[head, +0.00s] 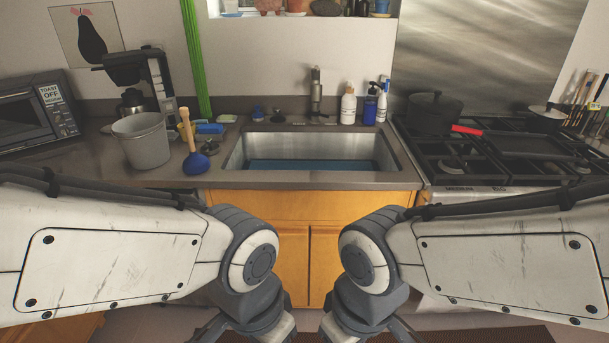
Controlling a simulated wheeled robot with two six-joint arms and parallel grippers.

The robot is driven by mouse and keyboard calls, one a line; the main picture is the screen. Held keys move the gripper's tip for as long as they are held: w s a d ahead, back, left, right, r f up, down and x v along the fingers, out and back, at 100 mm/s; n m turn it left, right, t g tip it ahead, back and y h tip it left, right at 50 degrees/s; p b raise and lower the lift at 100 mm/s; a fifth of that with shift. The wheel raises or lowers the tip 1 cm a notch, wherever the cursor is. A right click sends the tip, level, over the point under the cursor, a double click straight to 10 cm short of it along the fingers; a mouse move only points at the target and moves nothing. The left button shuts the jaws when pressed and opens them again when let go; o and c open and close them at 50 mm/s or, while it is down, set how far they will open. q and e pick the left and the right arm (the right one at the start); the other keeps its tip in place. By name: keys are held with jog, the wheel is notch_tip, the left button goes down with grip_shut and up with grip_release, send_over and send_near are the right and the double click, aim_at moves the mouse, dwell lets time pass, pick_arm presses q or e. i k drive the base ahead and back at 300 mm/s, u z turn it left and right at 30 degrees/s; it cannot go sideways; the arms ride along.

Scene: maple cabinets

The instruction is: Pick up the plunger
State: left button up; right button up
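The plunger (195,161) stands on the counter left of the sink, with its blue rubber cup down and its yellow wooden handle pointing up, tilted slightly left. It is beside a grey bucket. My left arm comes in from the left and bends down at the front; only the top of its gripper (246,335) shows at the bottom edge. My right arm mirrors it, with the top of its gripper (372,335) at the bottom edge. Both grippers are well below and in front of the plunger. Their fingertips are cut off by the frame.
The grey bucket (141,141) is just left of the plunger, with a coffee maker (150,75) behind. The sink (310,177) is to the right. Soap bottles (348,105) stand behind it. A stove (480,165) with a black pot (434,114) is at right. A toaster oven (38,115) is far left.

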aim_at(196, 162)
jog(key=z, duration=0.15)
jog(key=k, duration=0.4)
jog(key=u, duration=1)
jog(key=i, duration=1.55)
jog(key=z, duration=0.85)
jog(key=i, duration=0.55)
jog(key=z, duration=0.45)
